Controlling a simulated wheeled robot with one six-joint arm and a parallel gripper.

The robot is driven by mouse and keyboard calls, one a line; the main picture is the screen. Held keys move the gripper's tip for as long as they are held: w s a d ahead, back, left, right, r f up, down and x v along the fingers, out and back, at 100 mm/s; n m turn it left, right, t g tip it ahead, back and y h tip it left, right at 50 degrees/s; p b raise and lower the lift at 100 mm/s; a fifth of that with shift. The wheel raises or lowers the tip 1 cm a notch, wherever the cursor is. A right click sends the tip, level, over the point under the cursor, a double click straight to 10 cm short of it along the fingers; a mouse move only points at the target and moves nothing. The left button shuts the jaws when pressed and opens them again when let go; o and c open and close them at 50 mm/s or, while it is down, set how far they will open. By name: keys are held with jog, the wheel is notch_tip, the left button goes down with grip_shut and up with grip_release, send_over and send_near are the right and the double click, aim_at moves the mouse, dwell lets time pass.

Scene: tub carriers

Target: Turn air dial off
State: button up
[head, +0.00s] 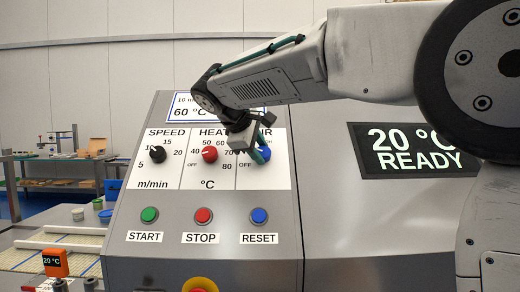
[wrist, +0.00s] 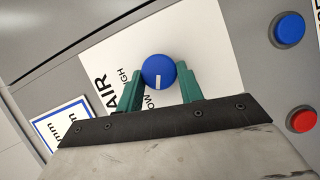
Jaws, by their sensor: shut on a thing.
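The blue AIR dial (wrist: 158,70) sits on a white panel between the two green fingers of my gripper (wrist: 160,85) in the wrist view. The fingers are shut on its sides. Its white mark points toward the bottom of that picture, to the side of the partly hidden LOW label. In the head view the blue dial (head: 265,155) is partly covered by my gripper (head: 258,150). An OFF label (head: 243,165) shows at the dial's lower left there. In the wrist view the OFF label is not visible.
The red HEAT dial (head: 209,154) and black SPEED dial (head: 157,154) are to the left. Green START (head: 149,215), red STOP (head: 203,215) and blue RESET (head: 259,215) buttons lie below. A display (head: 414,149) at right reads 20 °C READY.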

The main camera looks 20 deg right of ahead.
jog(key=n+t, duration=0.1)
jog(key=n, duration=0.1)
jog(key=n+h, duration=0.1)
jog(key=n, duration=0.1)
jog(key=shift+s+f+n+t, duration=0.2)
jog(key=shift+n+t, duration=0.1)
jog(key=shift+t, duration=0.1)
jog(key=shift+s+f+n+t, duration=0.1)
jog(key=shift+n+t, duration=0.4)
jog(key=shift+n, duration=0.65)
jog(key=shift+s+n+t, duration=0.1)
jog(key=shift+n+t, duration=0.4)
jog(key=shift+n, duration=0.65)
jog(key=o, duration=1)
jog(key=v, duration=0.7)
jog(key=shift+s+a, duration=0.2)
jog(key=shift+s, duration=0.05)
